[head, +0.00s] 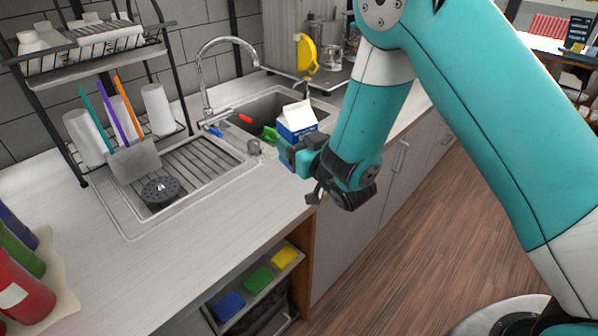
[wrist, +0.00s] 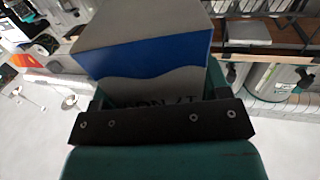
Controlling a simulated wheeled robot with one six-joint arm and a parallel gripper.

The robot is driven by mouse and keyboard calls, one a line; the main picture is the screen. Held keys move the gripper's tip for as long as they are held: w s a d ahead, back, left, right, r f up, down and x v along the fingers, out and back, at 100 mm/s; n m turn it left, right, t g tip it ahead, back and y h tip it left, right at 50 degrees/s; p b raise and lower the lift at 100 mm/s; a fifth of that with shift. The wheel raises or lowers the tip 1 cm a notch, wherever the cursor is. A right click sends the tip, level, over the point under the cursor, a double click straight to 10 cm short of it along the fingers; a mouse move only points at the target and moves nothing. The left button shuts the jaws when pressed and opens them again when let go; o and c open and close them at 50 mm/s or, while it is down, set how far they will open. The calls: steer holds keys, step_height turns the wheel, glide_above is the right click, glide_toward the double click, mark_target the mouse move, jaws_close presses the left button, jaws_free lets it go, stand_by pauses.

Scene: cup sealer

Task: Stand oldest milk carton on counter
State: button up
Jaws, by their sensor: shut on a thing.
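A milk carton (head: 297,119), white on top with a blue band, is held upright in my gripper (head: 297,157) above the counter's front edge near the sink. The counter (head: 215,225) runs along the wall. In the wrist view the carton (wrist: 150,60) fills the space beyond the dark bar of my gripper (wrist: 158,110), with its blue band and part of some dark lettering showing. My gripper is shut on it. The carton's lower part is hidden by the gripper, and I cannot tell whether its base touches the counter. I cannot read a date on it.
The sink (head: 270,112) with red, blue and green items and a faucet (head: 207,75) lies behind the carton. A drying rack (head: 110,70) with cups stands at the left. Coloured bottles (head: 22,285) stand at the lower left. The counter's front middle is clear.

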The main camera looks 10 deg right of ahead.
steer(key=s+a+r+n+g+y, duration=0.1)
steer(key=s+a+r+y, duration=0.1)
steer(key=a, duration=0.5)
steer(key=s+a+r+n+g+y, duration=0.1)
steer(key=s+a+r+n+y, duration=0.1)
steer(key=a, duration=0.4)
steer(key=shift+f+b, duration=8.5)
steer(key=shift+f, duration=1.2)
steer(key=shift+f, duration=0.15)
steer(key=o, duration=1.3)
steer(key=shift+c, duration=0.2)
